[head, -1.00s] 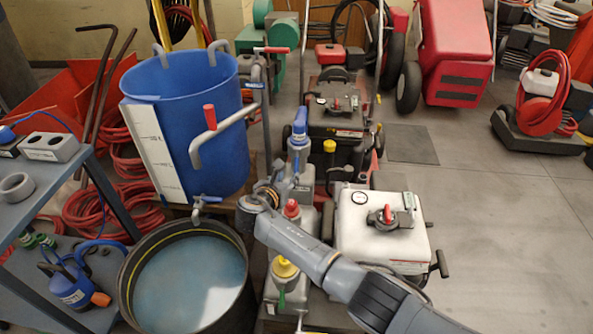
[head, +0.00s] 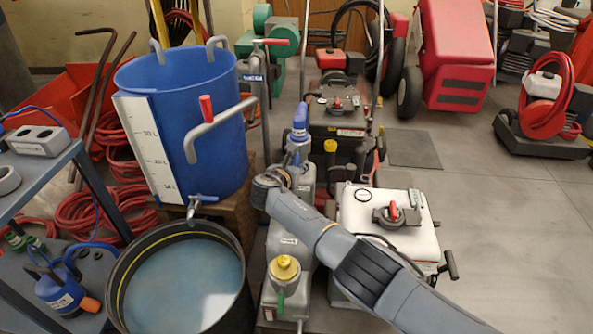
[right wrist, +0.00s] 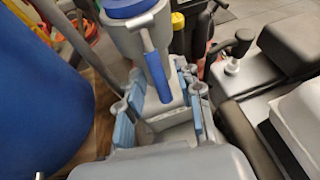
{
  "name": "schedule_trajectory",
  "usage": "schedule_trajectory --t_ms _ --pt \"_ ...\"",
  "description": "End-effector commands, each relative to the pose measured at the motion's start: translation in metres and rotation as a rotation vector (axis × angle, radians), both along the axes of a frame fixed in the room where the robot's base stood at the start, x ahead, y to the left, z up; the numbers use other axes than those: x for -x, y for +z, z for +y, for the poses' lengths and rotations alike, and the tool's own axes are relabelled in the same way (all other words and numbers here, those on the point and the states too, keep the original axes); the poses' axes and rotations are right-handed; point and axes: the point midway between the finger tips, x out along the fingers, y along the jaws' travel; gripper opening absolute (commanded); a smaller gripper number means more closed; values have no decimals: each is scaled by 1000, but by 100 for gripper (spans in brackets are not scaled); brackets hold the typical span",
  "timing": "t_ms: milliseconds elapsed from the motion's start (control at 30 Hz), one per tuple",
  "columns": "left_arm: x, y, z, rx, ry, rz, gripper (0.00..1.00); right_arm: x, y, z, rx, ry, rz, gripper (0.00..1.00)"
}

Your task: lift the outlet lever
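A blue lever (head: 300,116) sits at the top of a grey unit (head: 299,143) right of the blue barrel. In the right wrist view the blue lever (right wrist: 157,72) slants down from a blue-rimmed grey head (right wrist: 140,35). I take it as the outlet lever. My right gripper (right wrist: 160,103) is open, with pale blue finger pads on either side of the lever's lower end. I see no firm contact with the lever. In the head view the right gripper is small and partly lost against the grey unit. My left gripper is not in view.
The blue barrel (head: 190,125) has a red-handled pipe and a blue-handled tap above a black tub of water (head: 240,315). A yellow-capped grey unit (head: 285,268) stands nearer. A white tank (head: 365,225) is close on the right. Open floor (head: 530,240) lies farther right.

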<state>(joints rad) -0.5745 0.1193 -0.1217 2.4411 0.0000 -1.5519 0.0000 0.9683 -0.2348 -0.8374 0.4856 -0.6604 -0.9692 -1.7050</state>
Motion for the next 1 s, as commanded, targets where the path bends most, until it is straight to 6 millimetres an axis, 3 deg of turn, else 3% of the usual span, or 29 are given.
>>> schedule_trajectory --t_ms 400,433,600,1000 --pt "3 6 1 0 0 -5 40 -5 -1 -2 -2 -1 0 36" --pt "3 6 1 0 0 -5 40 -5 -1 -2 -2 -1 0 34" --pt "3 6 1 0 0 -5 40 -5 -2 -2 -1 0 1 0" --pt "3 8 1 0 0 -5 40 -4 -1 -2 -3 -1 6 0"
